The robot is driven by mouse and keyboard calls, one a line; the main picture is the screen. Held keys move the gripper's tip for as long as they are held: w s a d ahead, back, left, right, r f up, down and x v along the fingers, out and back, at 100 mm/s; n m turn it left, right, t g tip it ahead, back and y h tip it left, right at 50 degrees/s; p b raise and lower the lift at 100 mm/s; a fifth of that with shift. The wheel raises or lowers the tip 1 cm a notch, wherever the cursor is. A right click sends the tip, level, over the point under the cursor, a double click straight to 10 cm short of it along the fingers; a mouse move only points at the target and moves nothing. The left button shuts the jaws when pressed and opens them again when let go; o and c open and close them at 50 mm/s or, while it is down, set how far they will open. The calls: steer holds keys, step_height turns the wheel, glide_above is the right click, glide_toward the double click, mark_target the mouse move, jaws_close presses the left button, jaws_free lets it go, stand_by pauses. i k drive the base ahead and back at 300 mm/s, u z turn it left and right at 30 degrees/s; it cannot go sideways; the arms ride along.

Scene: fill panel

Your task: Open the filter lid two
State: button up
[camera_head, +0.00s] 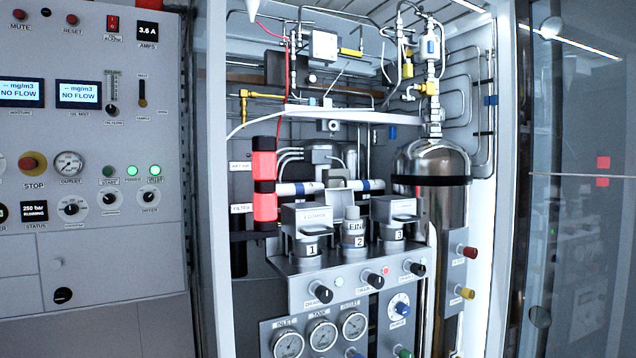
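Three numbered filter housings stand in a row on a grey panel block. Housing one (306,247) at left and housing three (392,232) at right each have a boxy grey lid above, lid one (307,214) and lid three (394,208). No such box sits over housing two. A small grey block (338,180) shows above and behind it; I cannot tell whether it is lid two standing up. My gripper is not in view.
Black knobs (322,293) and gauges (322,334) are below the housings. A red-lit column (264,185) stands close at left, a steel tank (432,165) at right. A control panel (90,150) is at far left, a glass door (580,200) at right.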

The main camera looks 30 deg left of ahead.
mark_target(339, 197)
steer(key=z, duration=0.05)
steer(key=k, duration=1)
steer(key=u, duration=0.45)
steer(key=i, duration=0.85)
